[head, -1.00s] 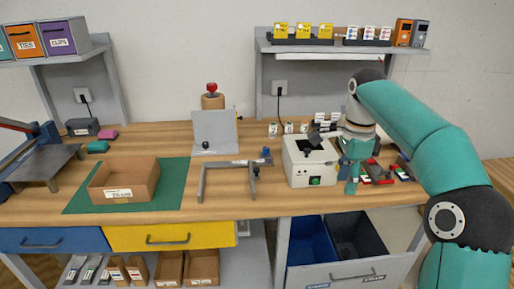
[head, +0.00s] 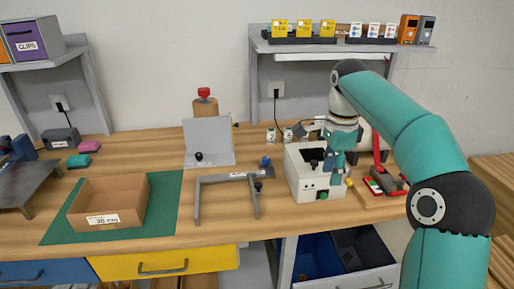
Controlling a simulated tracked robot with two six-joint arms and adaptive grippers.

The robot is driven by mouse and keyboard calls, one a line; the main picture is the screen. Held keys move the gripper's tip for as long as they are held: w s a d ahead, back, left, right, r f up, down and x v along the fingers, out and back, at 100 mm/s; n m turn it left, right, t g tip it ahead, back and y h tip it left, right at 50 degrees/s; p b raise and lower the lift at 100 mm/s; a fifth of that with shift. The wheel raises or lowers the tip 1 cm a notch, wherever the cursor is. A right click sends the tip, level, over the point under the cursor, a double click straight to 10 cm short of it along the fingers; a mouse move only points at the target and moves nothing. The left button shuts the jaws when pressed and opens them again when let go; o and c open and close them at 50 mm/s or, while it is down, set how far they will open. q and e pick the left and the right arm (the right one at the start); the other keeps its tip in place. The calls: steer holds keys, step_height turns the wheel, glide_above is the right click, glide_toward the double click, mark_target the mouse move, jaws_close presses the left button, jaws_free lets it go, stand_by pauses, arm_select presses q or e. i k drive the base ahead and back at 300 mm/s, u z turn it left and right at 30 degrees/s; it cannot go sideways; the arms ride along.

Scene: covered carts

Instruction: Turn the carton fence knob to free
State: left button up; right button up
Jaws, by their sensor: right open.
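A grey metal frame (head: 211,180) with a small label stands on the bench right of the green mat; I take it for the carton fence. It has a dark knob (head: 258,186) on its right arm and a blue knob (head: 265,161) at its back right corner. I cannot tell which is the task's knob or read its setting. My right gripper (head: 331,169) points down at the white machine (head: 310,183), right of the frame and apart from both knobs. It is open, and its fingers partly hide the machine. My left gripper is not in view.
An open cardboard carton (head: 105,218) sits on the green mat (head: 165,200). A grey upright plate (head: 208,137) with a black knob stands behind the frame. A red and grey tool (head: 388,181) lies right of the machine. The bench front before the frame is clear.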

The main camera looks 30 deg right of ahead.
mark_target(266, 160)
steer(key=i, duration=1.1)
